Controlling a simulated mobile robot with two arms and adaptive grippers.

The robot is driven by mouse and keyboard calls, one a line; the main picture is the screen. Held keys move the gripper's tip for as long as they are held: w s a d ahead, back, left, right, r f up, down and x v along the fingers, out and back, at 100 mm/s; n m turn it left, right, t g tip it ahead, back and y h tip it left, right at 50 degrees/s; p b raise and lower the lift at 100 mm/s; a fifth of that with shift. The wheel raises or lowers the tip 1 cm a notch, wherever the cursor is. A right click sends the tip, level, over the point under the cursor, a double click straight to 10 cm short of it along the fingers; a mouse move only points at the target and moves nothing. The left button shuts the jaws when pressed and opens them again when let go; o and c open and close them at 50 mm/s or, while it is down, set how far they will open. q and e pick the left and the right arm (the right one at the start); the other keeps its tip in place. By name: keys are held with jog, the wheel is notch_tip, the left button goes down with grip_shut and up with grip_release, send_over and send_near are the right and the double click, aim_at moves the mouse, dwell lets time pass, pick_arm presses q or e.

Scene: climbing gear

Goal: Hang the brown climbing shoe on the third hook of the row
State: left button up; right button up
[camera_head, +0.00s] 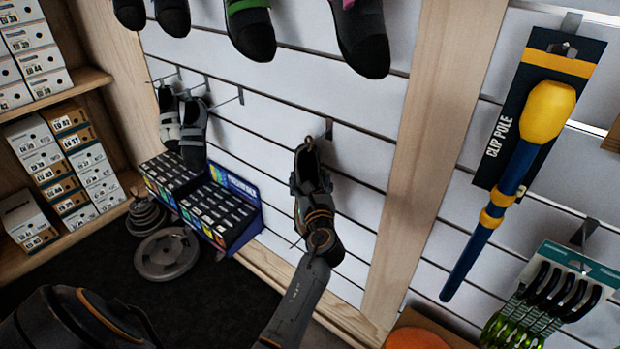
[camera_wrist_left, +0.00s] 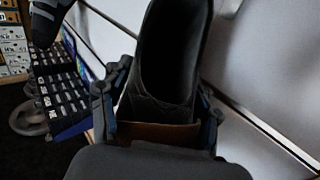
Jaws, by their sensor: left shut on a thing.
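My left gripper (camera_head: 309,185) is shut on a dark climbing shoe (camera_head: 331,246), with its opening up and toe down. In the left wrist view the shoe (camera_wrist_left: 172,60) fills the space between the fingers (camera_wrist_left: 158,120), and a brown strip shows at its near edge. The row of hooks is on the white slatted wall. Grey shoes (camera_head: 193,132) hang at the left hooks. A bare hook (camera_head: 230,99) sticks out to their right. Another hook (camera_head: 326,128) is just above the held shoe's upper end; I cannot tell whether they touch. My right gripper is not seen.
Boxed goods (camera_head: 218,211) stand below the hanging shoes, beside weight plates (camera_head: 167,254). More shoes (camera_head: 361,38) hang above. A wooden post (camera_head: 432,130) and a clip pole (camera_head: 522,150) are to the right. Shoe boxes (camera_head: 62,150) fill the left shelf.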

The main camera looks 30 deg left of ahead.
aim_at(300, 184)
pick_arm(q)
jog(key=shift+r, duration=0.15)
jog(key=shift+s, duration=0.1)
jog(key=shift+s+a+r+p, duration=0.1)
jog(key=shift+s+r+p, duration=0.05)
jog(key=shift+s+p, duration=1.05)
jog(key=shift+s, duration=0.55)
jog(key=shift+s+a, duration=0.1)
jog(key=shift+s, duration=0.15)
jog(key=shift+s+a+p, duration=0.1)
jog(key=shift+s+p, duration=0.65)
jog(key=shift+s, duration=0.7)
jog(key=shift+s, duration=0.1)
